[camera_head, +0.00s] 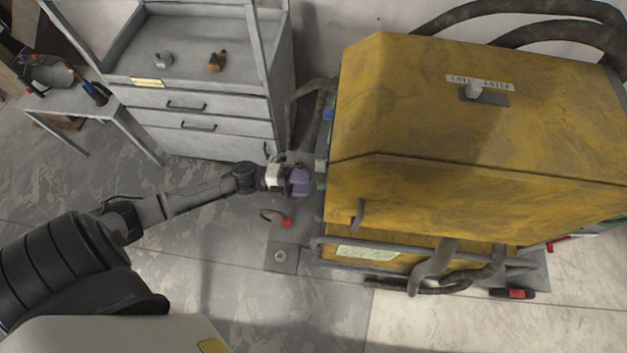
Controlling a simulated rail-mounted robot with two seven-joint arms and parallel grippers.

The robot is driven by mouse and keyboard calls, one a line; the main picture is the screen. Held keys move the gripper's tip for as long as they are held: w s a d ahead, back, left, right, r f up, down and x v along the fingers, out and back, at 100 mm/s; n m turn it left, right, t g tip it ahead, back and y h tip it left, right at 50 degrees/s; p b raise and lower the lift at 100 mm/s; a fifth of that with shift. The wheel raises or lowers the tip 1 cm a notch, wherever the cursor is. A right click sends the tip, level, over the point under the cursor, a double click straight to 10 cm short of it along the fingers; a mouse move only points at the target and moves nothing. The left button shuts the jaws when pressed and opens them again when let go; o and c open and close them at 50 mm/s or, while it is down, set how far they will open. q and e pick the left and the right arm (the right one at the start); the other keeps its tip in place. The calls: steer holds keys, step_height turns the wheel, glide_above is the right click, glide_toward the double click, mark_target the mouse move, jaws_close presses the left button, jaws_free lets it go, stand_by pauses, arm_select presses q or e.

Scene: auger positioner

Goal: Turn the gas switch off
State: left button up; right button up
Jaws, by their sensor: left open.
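A yellow machine (440,130) fills the right half of the view. On its top is a small light switch or knob (473,90) on a dark plate, beside a white label whose text I cannot read surely. Small coloured controls (322,150) show edge-on along the machine's left side; I cannot tell which control is the gas switch. My left arm reaches in from the left. My left gripper (298,181), with purplish fingers, is open close to that left side, near the controls. Whether it touches one is hidden. My right gripper is out of view.
A grey drawer cabinet (200,105) with small items on its shelf stands behind my left arm. A small side table (85,103) stands at far left. Thick hoses (520,20) run behind the machine, and pipes (430,270) along its front.

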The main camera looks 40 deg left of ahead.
arm_select(q)
steer(key=v, duration=1)
steer(key=shift+s+a+b, duration=0.25)
steer(key=shift+a+b, duration=0.05)
steer(key=shift+b, duration=0.1)
